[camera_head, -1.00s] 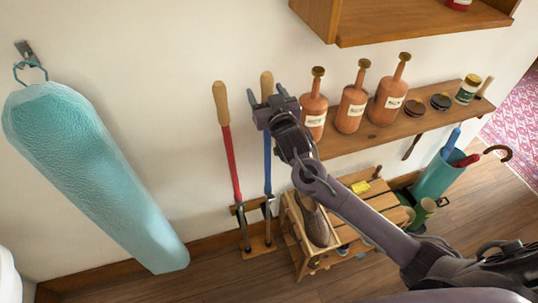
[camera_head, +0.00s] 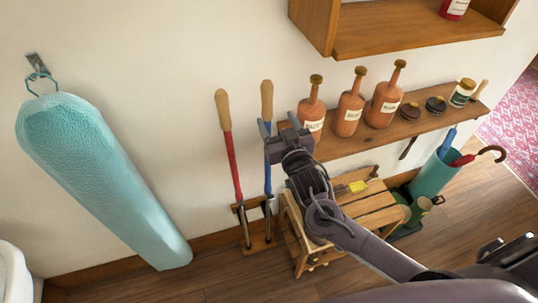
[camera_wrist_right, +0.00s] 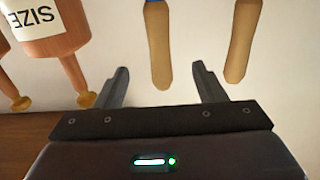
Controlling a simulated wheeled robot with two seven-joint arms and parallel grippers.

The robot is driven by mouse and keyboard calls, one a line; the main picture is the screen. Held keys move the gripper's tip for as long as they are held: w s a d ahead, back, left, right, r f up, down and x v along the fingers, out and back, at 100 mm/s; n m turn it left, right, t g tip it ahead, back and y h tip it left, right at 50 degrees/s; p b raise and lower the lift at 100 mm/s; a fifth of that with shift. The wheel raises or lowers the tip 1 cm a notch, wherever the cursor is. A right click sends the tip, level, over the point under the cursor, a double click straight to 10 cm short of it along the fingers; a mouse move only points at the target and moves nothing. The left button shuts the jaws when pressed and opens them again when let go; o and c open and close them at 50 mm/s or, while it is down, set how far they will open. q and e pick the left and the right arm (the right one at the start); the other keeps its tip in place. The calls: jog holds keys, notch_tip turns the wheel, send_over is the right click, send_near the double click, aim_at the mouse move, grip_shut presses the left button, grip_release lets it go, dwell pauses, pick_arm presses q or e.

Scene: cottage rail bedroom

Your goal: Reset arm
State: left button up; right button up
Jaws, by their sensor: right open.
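My right gripper (camera_head: 279,125) is open with nothing between its fingers. In the head view it is raised in front of the wall, over the lower part of the blue tool's wooden handle (camera_head: 267,98) and left of the bottles. In the right wrist view the open fingers (camera_wrist_right: 160,70) point at the wall, with one wooden handle (camera_wrist_right: 159,45) appearing between them and another (camera_wrist_right: 243,42) just right of them. I cannot tell whether the gripper touches a handle. My left gripper is not in view.
A shelf (camera_head: 362,141) holds several orange bottles (camera_head: 348,113) and small jars. A wooden bench (camera_head: 368,210) stands below my right arm, with an umbrella stand (camera_head: 433,176) to its right.

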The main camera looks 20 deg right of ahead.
jog(key=shift+s, duration=0.5)
